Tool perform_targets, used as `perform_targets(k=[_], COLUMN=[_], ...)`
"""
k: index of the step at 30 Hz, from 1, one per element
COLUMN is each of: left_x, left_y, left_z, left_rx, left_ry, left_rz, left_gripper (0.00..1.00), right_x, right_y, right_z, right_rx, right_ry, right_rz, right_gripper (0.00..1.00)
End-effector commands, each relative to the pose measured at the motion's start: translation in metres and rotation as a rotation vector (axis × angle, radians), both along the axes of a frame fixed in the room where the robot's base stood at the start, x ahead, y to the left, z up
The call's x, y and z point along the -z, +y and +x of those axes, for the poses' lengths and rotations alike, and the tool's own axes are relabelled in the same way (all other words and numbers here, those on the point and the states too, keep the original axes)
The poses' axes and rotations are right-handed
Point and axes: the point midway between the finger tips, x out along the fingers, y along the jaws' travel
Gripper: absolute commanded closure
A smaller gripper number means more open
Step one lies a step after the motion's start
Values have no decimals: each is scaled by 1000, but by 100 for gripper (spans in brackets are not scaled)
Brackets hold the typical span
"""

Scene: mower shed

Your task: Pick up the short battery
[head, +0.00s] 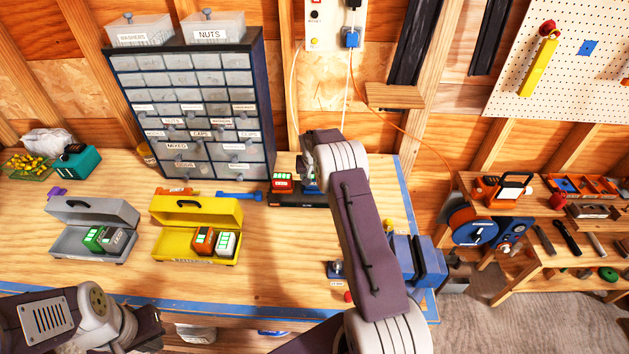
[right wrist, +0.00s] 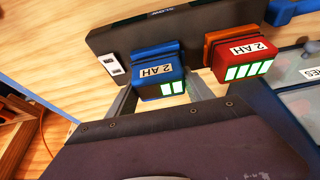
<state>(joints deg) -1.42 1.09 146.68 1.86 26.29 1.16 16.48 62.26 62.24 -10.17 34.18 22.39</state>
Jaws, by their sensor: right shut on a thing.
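A blue battery marked 2 AH (right wrist: 158,72) sits at the black charger (right wrist: 185,28), beside a red battery marked 2 AH (right wrist: 242,57). My right gripper (right wrist: 160,86) has one finger on each side of the blue battery and is shut on it. In the head view the red battery (head: 282,183) shows on the charger (head: 290,201), while my right arm covers most of the blue battery (head: 309,186). I cannot see a clear gap between battery and charger. My left gripper (head: 140,332) is low at the left, its fingers not clear.
A yellow case (head: 180,245) and a grey case (head: 75,245) stand open on the bench with batteries inside. A drawer cabinet (head: 190,110) stands behind. A blue vise (head: 415,258) is right of my arm. The bench front centre is clear.

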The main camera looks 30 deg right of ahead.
Motion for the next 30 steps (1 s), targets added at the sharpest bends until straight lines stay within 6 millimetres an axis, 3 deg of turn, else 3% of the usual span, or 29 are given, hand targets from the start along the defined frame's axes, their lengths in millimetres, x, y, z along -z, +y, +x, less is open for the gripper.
perform_targets(k=[6,13,18,30], left_x=[18,24,24,24], left_y=[0,0,0,0], left_z=[0,0,0,0], left_rx=[0,0,0,0], left_ry=[0,0,0,0], left_rz=[0,0,0,0], left_gripper=[100,100,100,100], right_x=[-46,-90,-98,-97], right_y=[-1,-1,0,0], right_z=[2,1,1,1], right_rx=[0,0,0,0], right_ry=[-10,-4,-2,-2], right_rz=[-3,-1,-1,-1], right_gripper=[89,89,89,89])
